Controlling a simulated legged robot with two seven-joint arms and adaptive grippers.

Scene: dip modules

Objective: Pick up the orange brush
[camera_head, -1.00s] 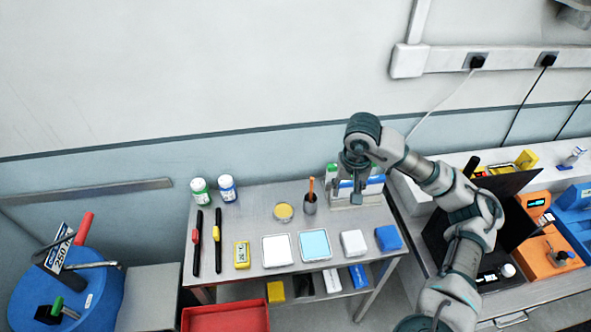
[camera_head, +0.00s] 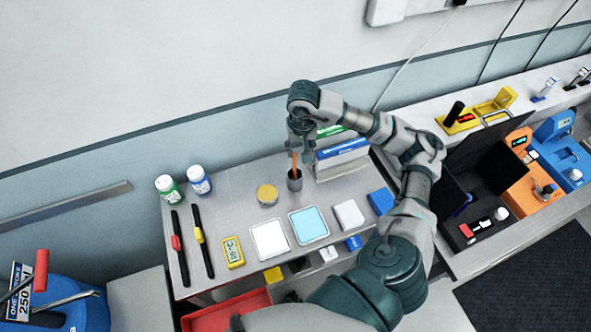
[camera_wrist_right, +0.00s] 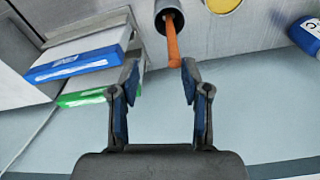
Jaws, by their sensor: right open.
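The orange brush (camera_head: 294,162) stands upright in a small dark grey cup (camera_head: 295,181) on the metal table. In the right wrist view the brush (camera_wrist_right: 172,42) sticks out of the cup (camera_wrist_right: 168,12) toward my gripper. My right gripper (camera_head: 301,147) is just above the brush at the back of the table. In the right wrist view my right gripper (camera_wrist_right: 160,80) is open, with the tip of the brush's handle near the gap between its fingertips. The fingers do not visibly grip it. My left gripper is not in view.
White and blue-green boxes (camera_head: 342,152) stand right beside the cup. A round yellow tin (camera_head: 267,194) is to its left. Two bottles (camera_head: 199,180) stand at the back left. White and light blue trays (camera_head: 309,225) lie in front. The wall is close behind.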

